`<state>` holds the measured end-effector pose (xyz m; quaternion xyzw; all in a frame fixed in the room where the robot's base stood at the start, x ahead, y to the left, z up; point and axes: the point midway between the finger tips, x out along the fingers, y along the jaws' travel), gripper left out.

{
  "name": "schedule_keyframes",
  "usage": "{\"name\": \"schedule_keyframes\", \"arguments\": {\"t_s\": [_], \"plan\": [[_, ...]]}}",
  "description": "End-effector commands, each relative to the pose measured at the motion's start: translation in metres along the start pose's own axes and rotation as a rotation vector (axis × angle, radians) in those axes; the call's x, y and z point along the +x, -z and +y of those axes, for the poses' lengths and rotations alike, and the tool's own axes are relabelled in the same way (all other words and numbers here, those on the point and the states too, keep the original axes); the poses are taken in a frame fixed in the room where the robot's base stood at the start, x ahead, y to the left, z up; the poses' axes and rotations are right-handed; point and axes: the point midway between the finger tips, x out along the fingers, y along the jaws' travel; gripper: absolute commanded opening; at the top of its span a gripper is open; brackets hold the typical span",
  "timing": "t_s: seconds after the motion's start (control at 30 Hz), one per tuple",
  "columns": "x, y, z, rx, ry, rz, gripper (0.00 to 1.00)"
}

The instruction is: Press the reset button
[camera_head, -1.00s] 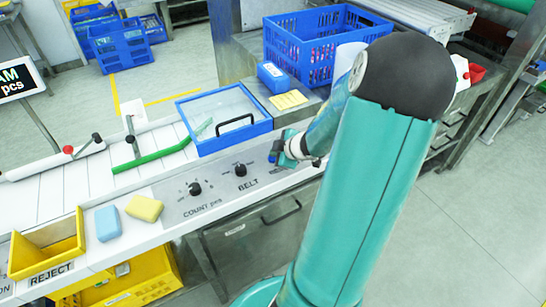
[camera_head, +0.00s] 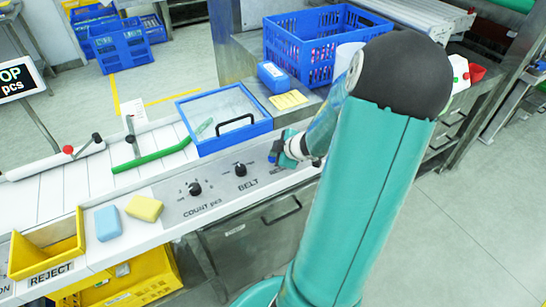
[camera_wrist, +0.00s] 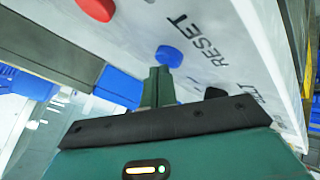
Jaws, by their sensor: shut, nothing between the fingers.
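The blue button (camera_wrist: 169,56) beside the printed word RESET shows in the wrist view, on a pale panel (camera_wrist: 140,22). My gripper (camera_wrist: 158,72) is shut and empty. Its fingertips are just beside the blue button's near edge in the picture; I cannot tell if they touch it. In the head view my gripper (camera_head: 282,148) is low over the right end of the control panel (camera_head: 215,192), right of the BELT knob (camera_head: 240,170), and hides part of the panel there.
A red button (camera_wrist: 97,8) and a black knob (camera_wrist: 214,93) flank the blue button. A display (camera_head: 15,80) at left reads "OP" over "pcs". A blue-framed lid (camera_head: 222,118) and a blue crate (camera_head: 318,45) stand behind my gripper. Blue and yellow blocks (camera_head: 108,223) lie left.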

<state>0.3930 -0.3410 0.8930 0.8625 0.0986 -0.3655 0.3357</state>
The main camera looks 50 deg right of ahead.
Motion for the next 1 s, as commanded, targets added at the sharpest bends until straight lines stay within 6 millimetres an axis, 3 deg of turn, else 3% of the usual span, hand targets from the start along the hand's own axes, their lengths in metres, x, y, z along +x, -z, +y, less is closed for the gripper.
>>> {"name": "schedule_keyframes", "arguments": {"t_s": [0.57, 1.0], "plan": [[-0.009, 0.006, 0.006, -0.001, -0.001, 0.000, 0.00], [-0.034, 0.025, 0.026, -0.003, -0.003, 0.000, 0.00]]}}
